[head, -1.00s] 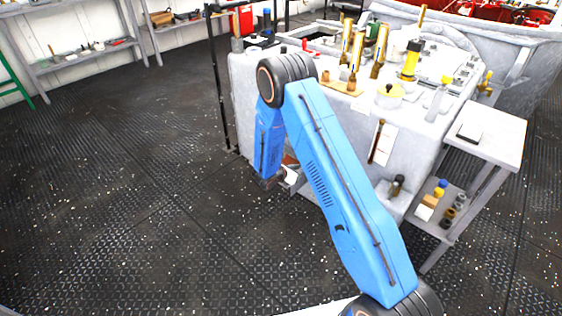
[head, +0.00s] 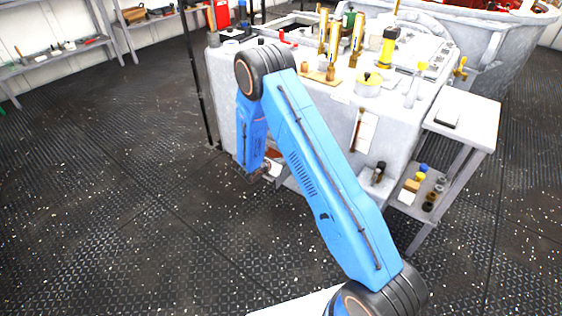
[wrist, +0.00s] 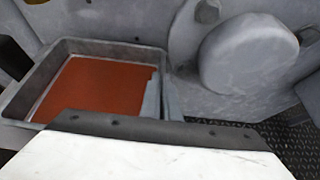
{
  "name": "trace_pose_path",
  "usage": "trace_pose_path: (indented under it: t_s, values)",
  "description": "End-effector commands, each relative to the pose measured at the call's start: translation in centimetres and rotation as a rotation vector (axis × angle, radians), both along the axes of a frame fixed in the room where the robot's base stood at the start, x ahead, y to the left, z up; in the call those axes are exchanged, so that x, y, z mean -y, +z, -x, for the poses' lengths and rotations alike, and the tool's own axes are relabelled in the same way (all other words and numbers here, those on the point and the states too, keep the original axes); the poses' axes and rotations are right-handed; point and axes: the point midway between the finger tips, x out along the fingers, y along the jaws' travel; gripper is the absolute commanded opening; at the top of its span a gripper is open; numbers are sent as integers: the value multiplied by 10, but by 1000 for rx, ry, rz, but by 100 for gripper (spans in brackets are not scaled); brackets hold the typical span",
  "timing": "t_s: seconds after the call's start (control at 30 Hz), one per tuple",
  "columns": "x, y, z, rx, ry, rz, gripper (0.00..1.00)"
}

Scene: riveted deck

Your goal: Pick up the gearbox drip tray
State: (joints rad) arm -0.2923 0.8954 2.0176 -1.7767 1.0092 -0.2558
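The gearbox drip tray (wrist: 98,47) is a grey, open, rectangular tray with a flat reddish-brown inside, at the left of the wrist view. In the head view only a small reddish patch of the tray (head: 274,154) shows beside my arm, low at the machine's near side. My gripper (wrist: 161,92) is at the tray's right wall, with its narrow grey fingers close together, one inside the tray and one outside. It appears shut on that wall. In the head view my gripper (head: 262,174) is small and partly hidden. The tray's underside is hidden.
The large pale machine (head: 310,115) rises just behind the tray, with bottles and tools on top. A rounded grey housing (wrist: 248,52) stands close to the right of my gripper. A side table (head: 465,118) with a lower shelf is at the right. The dark deck at left is clear.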

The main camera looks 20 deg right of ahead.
Motion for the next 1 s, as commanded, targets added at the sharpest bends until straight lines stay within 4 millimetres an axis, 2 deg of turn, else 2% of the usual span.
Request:
trace_pose_path:
  t_s: [0.17,0.7,0.87,1.0]
  values:
    - [-2,10,1,2,0,0,0]
    - [-2,59,1,3,0,-1,0]
    - [-2,68,1,2,0,0,0]
    - [-10,67,7,0,0,0,0]
